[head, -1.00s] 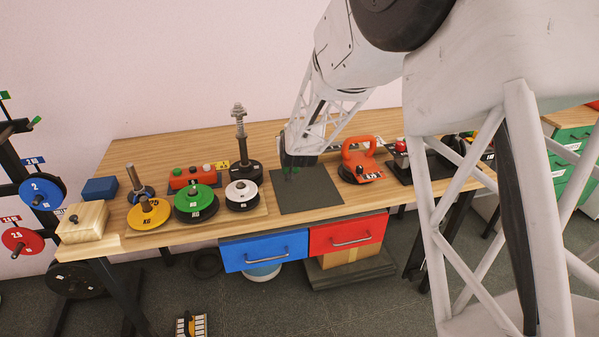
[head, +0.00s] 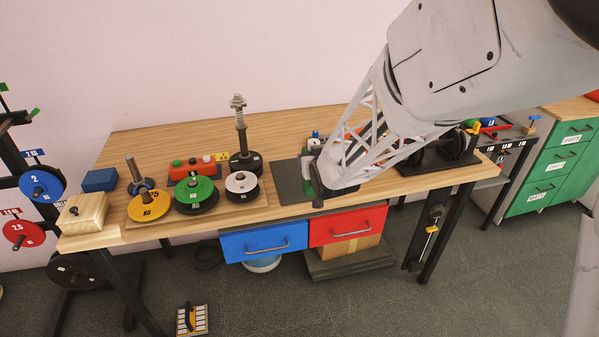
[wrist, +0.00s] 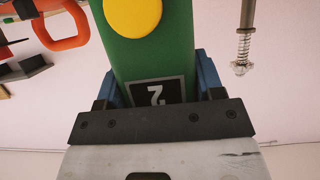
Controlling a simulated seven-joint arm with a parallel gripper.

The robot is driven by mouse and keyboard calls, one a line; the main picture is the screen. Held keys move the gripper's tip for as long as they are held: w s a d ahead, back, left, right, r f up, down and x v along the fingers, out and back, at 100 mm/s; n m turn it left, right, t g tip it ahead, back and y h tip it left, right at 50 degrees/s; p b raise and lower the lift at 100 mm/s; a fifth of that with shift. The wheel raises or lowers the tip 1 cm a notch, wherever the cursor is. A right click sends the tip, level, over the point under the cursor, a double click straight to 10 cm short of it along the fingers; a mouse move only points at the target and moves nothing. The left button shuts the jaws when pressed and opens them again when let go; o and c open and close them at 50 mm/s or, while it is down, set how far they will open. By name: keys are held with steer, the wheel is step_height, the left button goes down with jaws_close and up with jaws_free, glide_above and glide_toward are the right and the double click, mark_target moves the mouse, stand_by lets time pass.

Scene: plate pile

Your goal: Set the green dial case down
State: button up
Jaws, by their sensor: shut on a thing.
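My gripper (head: 316,186) is low over the dark square mat (head: 284,184) on the workbench, mostly hidden by my arm in the head view. In the wrist view its blue fingers (wrist: 154,90) are shut on both sides of the green dial case (wrist: 150,60). The case has a yellow round dial (wrist: 133,14) and a black label with a figure that looks like a 2. In the head view the case is largely hidden, and I cannot tell whether it touches the mat.
Left of the mat are white (head: 241,183), green (head: 194,190) and yellow (head: 149,204) weight plates on a board. A spring-topped post (head: 241,130) stands behind them. An orange handle (wrist: 62,28) shows in the wrist view. Blue (head: 264,246) and red (head: 347,225) drawers hang below.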

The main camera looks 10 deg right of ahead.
steer(key=shift+s, duration=0.85)
steer(key=w+d+f, duration=0.1)
steer(key=w, duration=1.5)
steer(key=shift+f, duration=0.3)
steer(key=shift+f, duration=1.75)
steer(key=shift+f, duration=0.15)
